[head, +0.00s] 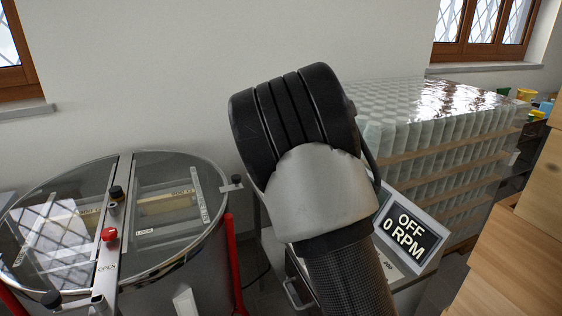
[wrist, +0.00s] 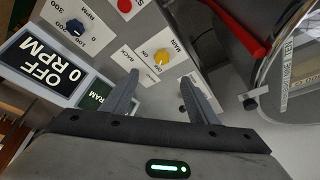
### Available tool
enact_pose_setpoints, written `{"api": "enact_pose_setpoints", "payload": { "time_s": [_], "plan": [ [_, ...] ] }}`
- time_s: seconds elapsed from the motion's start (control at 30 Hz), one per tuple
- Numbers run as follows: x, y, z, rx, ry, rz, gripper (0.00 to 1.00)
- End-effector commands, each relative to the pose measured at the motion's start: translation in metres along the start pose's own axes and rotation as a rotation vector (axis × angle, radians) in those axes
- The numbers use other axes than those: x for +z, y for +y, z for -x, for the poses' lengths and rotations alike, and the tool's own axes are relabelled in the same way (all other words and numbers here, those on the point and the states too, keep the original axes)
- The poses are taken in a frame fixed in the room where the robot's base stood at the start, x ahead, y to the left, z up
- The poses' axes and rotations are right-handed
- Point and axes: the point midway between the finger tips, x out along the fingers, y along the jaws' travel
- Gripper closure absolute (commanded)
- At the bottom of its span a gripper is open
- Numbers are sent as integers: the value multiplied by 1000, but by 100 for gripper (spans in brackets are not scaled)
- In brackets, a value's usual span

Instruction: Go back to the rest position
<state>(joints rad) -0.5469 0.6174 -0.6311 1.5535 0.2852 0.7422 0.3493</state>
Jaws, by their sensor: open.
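My gripper (wrist: 160,76) shows in the wrist view with its two fingers apart and nothing between them. It faces a grey control panel (wrist: 140,38). A yellow knob (wrist: 161,57) labelled MAIN sits just beyond the fingertips, in line with the gap; I see no contact. In the head view my raised arm fills the middle and hides the gripper and most of the control box. The display (head: 405,236) reads OFF, 0 RPM; it also shows upside down in the wrist view (wrist: 42,66).
A round metal drum (head: 222,262) with a clear lid stands at the left, with a red-knobbed latch (head: 109,235) and a red leg (head: 235,265). Stacked glass jars (head: 450,120) stand behind at right. Wooden boxes (head: 530,225) are close at the right edge.

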Motion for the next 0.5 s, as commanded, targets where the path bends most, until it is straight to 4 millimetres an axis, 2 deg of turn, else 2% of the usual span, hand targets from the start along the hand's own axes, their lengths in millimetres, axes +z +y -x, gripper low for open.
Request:
{"api": "enact_pose_setpoints", "payload": {
  "time_s": [0.03,0.17,0.3,0.37,0.5],
  "plan": [
    [1,12,23,-29,-13,-13,46],
    [23,41,82,-112,-58,-7,46],
    [60,71,146,-195,-76,49,46],
    [77,84,173,-224,-69,82,46],
    [125,113,226,-261,-32,180,46]
  ]
}}
